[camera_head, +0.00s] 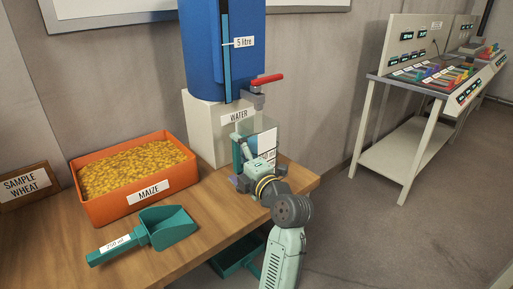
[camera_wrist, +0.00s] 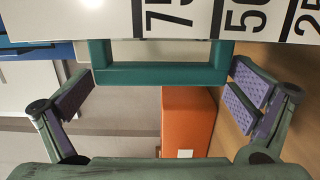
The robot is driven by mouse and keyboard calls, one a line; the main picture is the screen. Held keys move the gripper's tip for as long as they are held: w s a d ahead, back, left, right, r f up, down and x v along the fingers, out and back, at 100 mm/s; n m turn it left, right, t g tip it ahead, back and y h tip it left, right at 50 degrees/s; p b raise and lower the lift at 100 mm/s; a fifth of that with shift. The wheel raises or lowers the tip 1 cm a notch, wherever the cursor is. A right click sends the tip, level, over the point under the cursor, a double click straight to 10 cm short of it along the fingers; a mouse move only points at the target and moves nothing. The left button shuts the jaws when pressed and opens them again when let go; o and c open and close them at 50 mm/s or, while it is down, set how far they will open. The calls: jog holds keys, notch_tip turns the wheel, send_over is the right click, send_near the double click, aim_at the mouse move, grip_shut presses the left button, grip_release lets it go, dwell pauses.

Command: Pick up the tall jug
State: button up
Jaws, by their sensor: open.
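The tall jug (camera_head: 264,142) stands upright under the tap at the table's right end, partly hidden by the tap and my arm. In the wrist view its pale wall (camera_wrist: 185,18) carries large black numbers, and its teal handle (camera_wrist: 160,74) crosses the picture. My gripper (camera_wrist: 162,95) is open, with one purple-padded finger near each end of the handle. In the head view my gripper (camera_head: 248,178) is low beside the jug.
The blue water tank (camera_head: 210,50) with a red tap lever (camera_head: 267,79) stands above the jug. An orange maize bin (camera_head: 150,205) and a teal scoop (camera_head: 168,228) are on the table (camera_head: 205,262) to the left. A shelf bench (camera_head: 395,160) stands at the right.

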jog(key=shift+w+a, duration=0.3)
jog(key=shift+w, duration=0.25)
jog(key=shift+c, duration=0.5)
jog(key=c, duration=1.6)
jog(key=shift+r, duration=0.1)
